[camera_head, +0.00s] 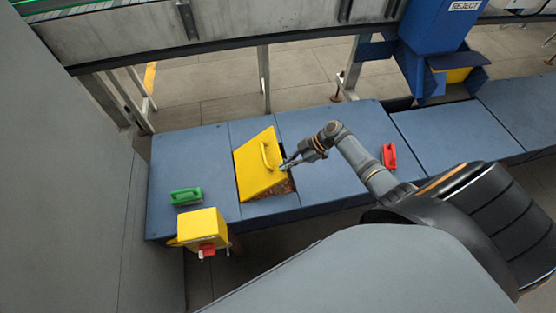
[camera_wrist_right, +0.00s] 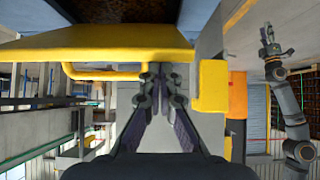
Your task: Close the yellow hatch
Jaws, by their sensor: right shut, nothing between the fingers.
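The yellow hatch (camera_head: 256,172) stands open and tilted over an opening in the blue bench, with brown contents showing under its right edge. It carries a yellow handle (camera_head: 264,154). My right gripper (camera_head: 285,164) is shut and empty, close to the handle on its right side. In the right wrist view the hatch (camera_wrist_right: 110,42) spans the top, and the shut fingertips (camera_wrist_right: 160,72) are at the end of the handle (camera_wrist_right: 105,74); I cannot tell if they touch. At the right of that view another gripper (camera_wrist_right: 268,38), apparently my left, is too small to read.
A green handle (camera_head: 186,196) lies on the bench's left part and a red handle (camera_head: 389,156) on its right part. A yellow box (camera_head: 203,226) with a red front stands at the near edge. A blue reject bin (camera_head: 430,35) stands at the back right.

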